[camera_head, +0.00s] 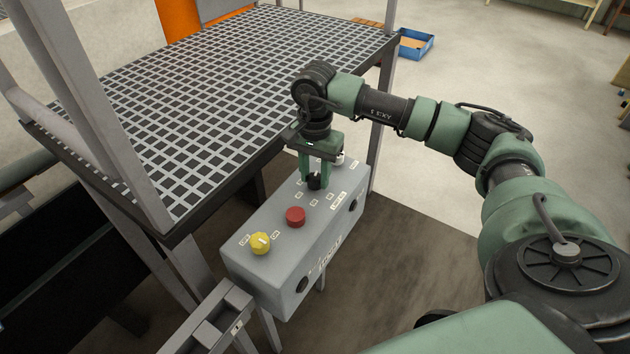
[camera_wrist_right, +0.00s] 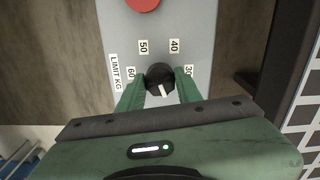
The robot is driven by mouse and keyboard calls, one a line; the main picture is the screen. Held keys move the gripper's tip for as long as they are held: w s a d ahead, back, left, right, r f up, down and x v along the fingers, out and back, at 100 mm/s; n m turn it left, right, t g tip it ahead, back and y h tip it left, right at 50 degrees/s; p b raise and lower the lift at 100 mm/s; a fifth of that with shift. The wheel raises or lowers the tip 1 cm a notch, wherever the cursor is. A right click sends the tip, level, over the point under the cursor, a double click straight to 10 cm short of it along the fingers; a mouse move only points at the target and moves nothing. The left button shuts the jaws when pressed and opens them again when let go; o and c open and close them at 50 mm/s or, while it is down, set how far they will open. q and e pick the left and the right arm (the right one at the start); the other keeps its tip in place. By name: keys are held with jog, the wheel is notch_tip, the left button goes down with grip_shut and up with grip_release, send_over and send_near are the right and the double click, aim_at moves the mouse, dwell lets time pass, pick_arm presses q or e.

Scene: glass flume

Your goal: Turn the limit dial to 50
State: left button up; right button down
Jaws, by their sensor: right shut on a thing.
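The limit dial (camera_head: 314,183) is a small black knob on top of a grey control box (camera_head: 262,285). In the right wrist view the dial (camera_wrist_right: 160,77) has a white pointer mark on its lower side, pointing down and slightly right, away from the 50 label (camera_wrist_right: 143,47). The labels 60, 40 and 30 also show around it; any labels below are hidden by my gripper. My right gripper (camera_head: 315,178) comes down from above, its green fingers shut on the dial from both sides. My left gripper is not in view.
A red button (camera_head: 295,216) and a yellow knob (camera_head: 260,243) sit on the same box, toward the near end. A pale knob (camera_head: 338,158) stands just beyond my gripper. A grated platform (camera_head: 200,105) lies to the left. Open floor is to the right.

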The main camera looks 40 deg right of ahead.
aim_at(315, 177)
jog(key=shift+n+b, duration=0.55)
jog(key=shift+n, duration=0.45)
jog(key=c, duration=1)
grip_release()
jog(key=shift+o, duration=0.2)
notch_tip(315, 177, up, 8)
jog(key=shift+f+b, duration=0.1)
jog(key=shift+b, duration=0.35)
